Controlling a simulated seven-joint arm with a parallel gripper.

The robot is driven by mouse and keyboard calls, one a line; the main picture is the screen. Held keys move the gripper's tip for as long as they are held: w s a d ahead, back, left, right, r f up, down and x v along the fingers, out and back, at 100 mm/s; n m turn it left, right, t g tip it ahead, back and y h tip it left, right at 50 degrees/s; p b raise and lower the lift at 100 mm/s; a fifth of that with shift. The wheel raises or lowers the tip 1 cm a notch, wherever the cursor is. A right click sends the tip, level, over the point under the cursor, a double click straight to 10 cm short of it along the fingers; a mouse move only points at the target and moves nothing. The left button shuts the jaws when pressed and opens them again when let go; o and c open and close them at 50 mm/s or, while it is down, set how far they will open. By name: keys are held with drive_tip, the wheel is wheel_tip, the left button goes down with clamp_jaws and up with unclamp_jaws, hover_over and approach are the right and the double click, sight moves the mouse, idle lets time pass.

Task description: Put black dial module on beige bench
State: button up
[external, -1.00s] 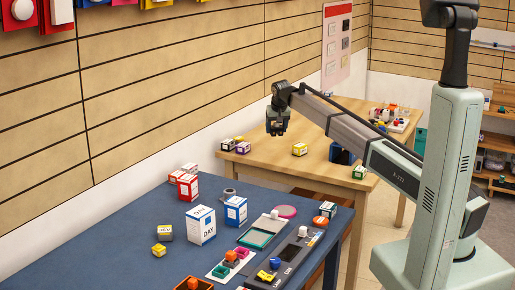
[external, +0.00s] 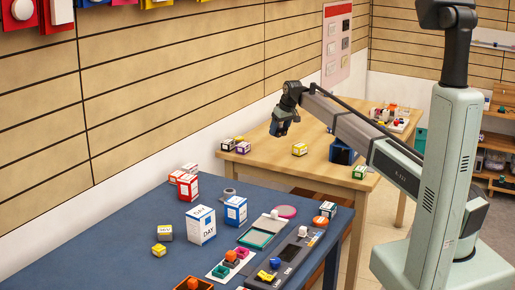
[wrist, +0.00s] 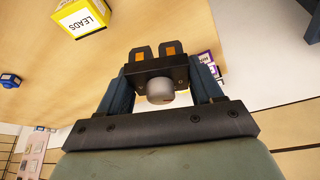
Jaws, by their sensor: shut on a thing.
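My gripper (wrist: 157,55) is shut on the black dial module (wrist: 152,73), a dark block with a round grey-white knob that shows between the fingers in the wrist view. In the external view my gripper (external: 284,128) hangs in the air over the back left part of the beige bench (external: 265,174). The module is too small and dark there to tell from the fingers. The bench's bare top (wrist: 200,25) also shows below the gripper in the wrist view.
A yellow-and-white box (external: 299,149) and a purple-trimmed box (external: 243,148) stand on the beige bench, with a dark blue item (external: 342,153) at right. A tray of small parts (external: 389,117) is at the back. The blue table (external: 110,235) in front is crowded; the bench's middle is mostly clear.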

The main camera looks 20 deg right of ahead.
drive_tip(key=shift+f, duration=4.9)
drive_tip(key=shift+f, duration=0.15)
drive_tip(key=o, duration=1.1)
drive_tip(key=shift+c, duration=0.2)
drive_tip(key=v, duration=1.2)
